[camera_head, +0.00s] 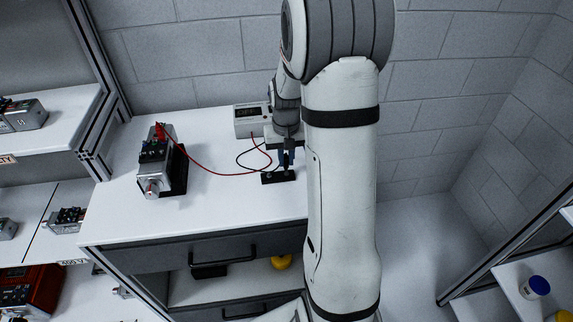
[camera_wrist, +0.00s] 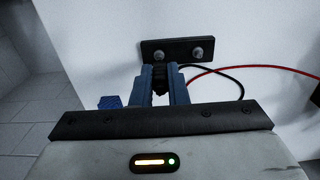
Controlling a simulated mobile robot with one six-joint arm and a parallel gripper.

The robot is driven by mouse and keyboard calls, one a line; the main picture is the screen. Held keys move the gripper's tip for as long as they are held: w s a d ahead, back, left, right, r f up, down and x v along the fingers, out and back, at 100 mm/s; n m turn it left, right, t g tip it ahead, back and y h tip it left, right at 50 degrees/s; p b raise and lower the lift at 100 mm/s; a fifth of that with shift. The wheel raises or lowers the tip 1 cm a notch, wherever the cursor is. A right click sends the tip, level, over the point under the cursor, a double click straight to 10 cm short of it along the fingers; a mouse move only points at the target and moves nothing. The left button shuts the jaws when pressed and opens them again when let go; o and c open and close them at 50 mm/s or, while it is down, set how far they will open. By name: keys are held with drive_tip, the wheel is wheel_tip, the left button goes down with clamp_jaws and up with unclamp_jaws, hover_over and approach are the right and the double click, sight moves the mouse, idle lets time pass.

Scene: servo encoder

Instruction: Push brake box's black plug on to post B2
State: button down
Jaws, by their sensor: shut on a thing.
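The brake box (camera_head: 252,120) is a light grey case with a dark display, at the back of the white bench. My gripper (camera_head: 287,155) is low over the bench in front of it. In the wrist view my gripper (camera_wrist: 160,74) has its blue fingers shut on the black plug (camera_wrist: 160,80). A black lead (camera_wrist: 228,72) runs beside them. A black holder (camera_wrist: 177,50) with two silver pegs lies just beyond the fingertips; whether the plug touches it I cannot tell. The silver motor unit (camera_head: 153,182) stands left, a red plug (camera_head: 159,130) at its top; post B2 is not readable.
The red lead (camera_head: 225,174) loops across the bench between box and motor. Shelves with similar units (camera_head: 68,219) stand left. A drawer (camera_head: 200,257) is below the bench front. Bench between motor and holder is clear except for leads.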

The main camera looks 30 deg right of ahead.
drive_tip(key=shift+r+p, duration=1.1)
drive_tip(key=shift+r, duration=0.75)
drive_tip(key=shift+f, duration=0.1)
